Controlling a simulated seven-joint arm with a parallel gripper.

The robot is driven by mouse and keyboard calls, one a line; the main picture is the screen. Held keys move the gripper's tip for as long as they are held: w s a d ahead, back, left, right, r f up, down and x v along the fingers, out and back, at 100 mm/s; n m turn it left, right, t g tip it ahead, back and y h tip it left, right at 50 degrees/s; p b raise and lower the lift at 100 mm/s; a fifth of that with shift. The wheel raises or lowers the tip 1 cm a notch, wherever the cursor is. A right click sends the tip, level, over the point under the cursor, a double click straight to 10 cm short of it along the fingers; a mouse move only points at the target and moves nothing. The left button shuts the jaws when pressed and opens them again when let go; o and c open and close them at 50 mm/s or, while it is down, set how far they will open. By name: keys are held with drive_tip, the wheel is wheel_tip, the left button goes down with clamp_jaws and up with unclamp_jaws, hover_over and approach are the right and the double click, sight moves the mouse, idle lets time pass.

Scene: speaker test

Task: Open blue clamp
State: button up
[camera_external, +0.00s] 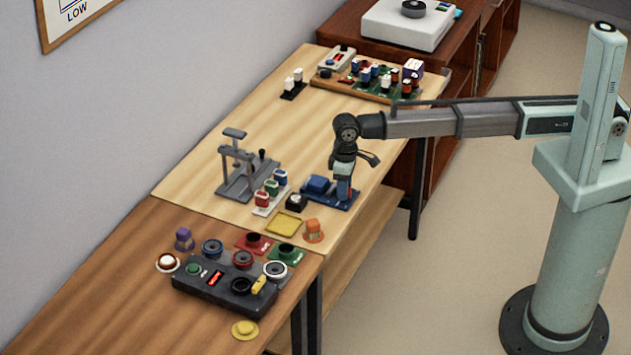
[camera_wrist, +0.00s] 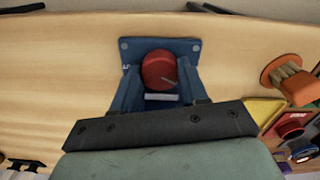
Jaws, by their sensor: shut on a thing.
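The blue clamp (camera_external: 318,184) stands on the light wooden table near its right edge, with a raised blue block at the left of its base. In the wrist view its blue base plate (camera_wrist: 193,46) lies beneath my gripper, with a red round knob (camera_wrist: 158,68) bearing a pale line. My gripper (camera_external: 344,194) points down over the right part of the clamp. In the wrist view its two blue fingers lie on either side of the red knob, shut on it. The knob's lower edge and the clamp's near side are hidden by my gripper.
A black button block (camera_external: 296,203) and a rack of coloured blocks (camera_external: 272,190) stand just left of the clamp. A grey press-like fixture (camera_external: 245,175) is farther left. A yellow tray (camera_external: 284,224) and orange piece (camera_external: 314,231) lie in front. Table behind the clamp is clear.

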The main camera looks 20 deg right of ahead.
idle(0.3)
drive_tip(key=o, duration=1.1)
drive_tip(key=shift+c, duration=0.2)
drive_tip(key=shift+r, duration=0.1)
wheel_tip(320, 180, up, 14)
drive_tip(key=shift+f, duration=0.2)
